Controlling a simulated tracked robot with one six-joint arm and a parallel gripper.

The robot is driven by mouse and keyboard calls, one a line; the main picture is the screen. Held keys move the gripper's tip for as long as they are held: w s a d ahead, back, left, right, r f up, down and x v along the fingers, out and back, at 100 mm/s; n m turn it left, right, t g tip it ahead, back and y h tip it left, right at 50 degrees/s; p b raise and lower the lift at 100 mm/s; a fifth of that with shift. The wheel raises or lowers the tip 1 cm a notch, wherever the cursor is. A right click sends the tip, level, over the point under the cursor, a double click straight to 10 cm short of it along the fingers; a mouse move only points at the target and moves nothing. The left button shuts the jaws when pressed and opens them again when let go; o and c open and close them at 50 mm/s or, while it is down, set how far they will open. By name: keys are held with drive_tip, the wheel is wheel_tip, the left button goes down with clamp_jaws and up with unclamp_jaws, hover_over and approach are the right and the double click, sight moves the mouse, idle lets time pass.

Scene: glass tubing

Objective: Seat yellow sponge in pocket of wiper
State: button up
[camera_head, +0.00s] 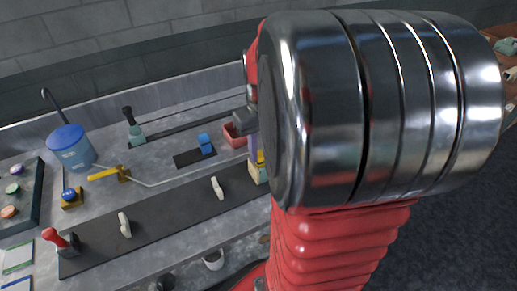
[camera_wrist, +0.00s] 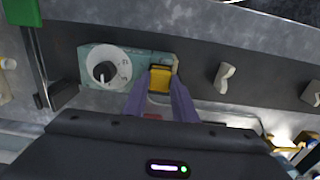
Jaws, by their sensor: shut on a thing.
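The yellow sponge (camera_wrist: 160,79) sits between the purple fingertips of my gripper (camera_wrist: 161,86) in the wrist view. My gripper is shut on it. The sponge is at the right end of a pale teal body with a white dial (camera_wrist: 126,60), which I take to be the wiper. A beige edge borders the sponge there; I cannot tell how deep it sits in the pocket. In the head view a little yellow (camera_head: 260,157) shows above a cream block (camera_head: 257,173) beside my arm. My arm hides most of the gripper and the wiper there.
A dark strip (camera_head: 170,217) runs along the grey bench with two pale clips (camera_head: 218,188) on it. A red-handled stamp (camera_head: 62,240) stands at its left end. A blue-lidded pot (camera_head: 72,148), a blue block (camera_head: 205,142) and a red bin (camera_head: 234,136) stand behind.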

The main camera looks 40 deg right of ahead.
sight(260, 154)
drive_tip(key=shift+f, duration=0.1)
drive_tip(key=o, duration=1)
wheel_tip(260, 154, up, 12)
drive_tip(key=shift+r, duration=0.15)
drive_tip(key=shift+a, duration=0.1)
idle(0.5)
drive_tip(key=shift+s+a+f+n+t, duration=0.65)
drive_tip(key=shift+a+t, duration=0.3)
drive_tip(key=shift+a, duration=2.9)
drive_tip(key=shift+s+a+f+n+t, duration=0.45)
drive_tip(key=shift+s+a+t, duration=0.35)
drive_tip(key=shift+a, duration=3.1)
drive_tip(key=shift+s+a+f+n+t, duration=0.55)
drive_tip(key=shift+a+t, duration=0.5)
drive_tip(key=shift+a, duration=2.8)
